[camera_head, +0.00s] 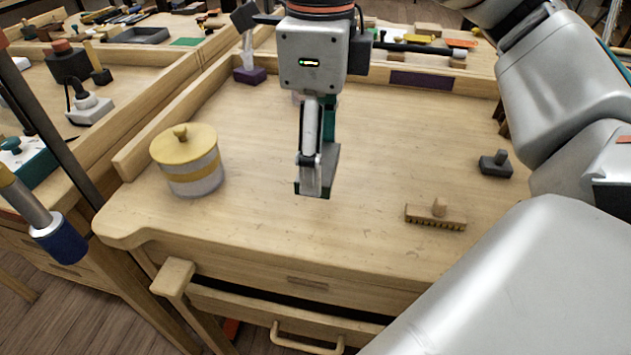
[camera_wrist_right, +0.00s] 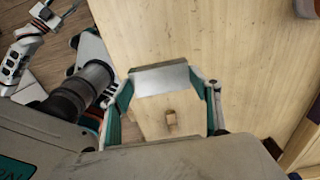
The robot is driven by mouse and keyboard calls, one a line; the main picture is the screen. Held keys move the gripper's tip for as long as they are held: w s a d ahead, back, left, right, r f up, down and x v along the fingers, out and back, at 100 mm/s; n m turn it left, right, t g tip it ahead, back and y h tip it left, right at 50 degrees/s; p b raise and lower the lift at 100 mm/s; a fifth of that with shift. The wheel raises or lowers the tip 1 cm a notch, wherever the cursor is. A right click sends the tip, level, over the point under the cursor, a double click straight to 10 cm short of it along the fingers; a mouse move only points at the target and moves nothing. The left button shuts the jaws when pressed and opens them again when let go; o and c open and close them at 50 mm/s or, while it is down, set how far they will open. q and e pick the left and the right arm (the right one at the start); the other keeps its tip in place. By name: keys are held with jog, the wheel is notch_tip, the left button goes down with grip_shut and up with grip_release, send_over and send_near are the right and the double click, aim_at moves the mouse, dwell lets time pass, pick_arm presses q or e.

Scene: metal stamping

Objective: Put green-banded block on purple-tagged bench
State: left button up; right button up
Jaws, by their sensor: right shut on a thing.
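The purple-tagged bench (camera_head: 380,225) is the pale wooden one in the middle of the head view. Its purple plate (camera_head: 420,80) is on the back rail. My right gripper (camera_head: 315,185) points down over the middle of this bench. It is shut on a block, which shows as a grey face (camera_wrist_right: 160,78) beside a pale face with a small knob in the right wrist view. The fingers hide much of the block in the head view. I see no green band on it, and cannot tell whether it touches the bench.
A yellow-lidded round pot (camera_head: 190,165) stands at the bench's left. A wooden brush (camera_head: 436,217) lies front right, and a dark knobbed block (camera_head: 495,164) at the right. A purple-based object (camera_head: 250,75) is at the back left. The front drawer (camera_head: 285,305) stands partly open.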

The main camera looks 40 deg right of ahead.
jog(key=shift+f+b, duration=0.4)
jog(key=shift+f, duration=2.3)
jog(key=o, duration=1.8)
jog(key=shift+f, duration=0.1)
jog(key=shift+o, duration=0.2)
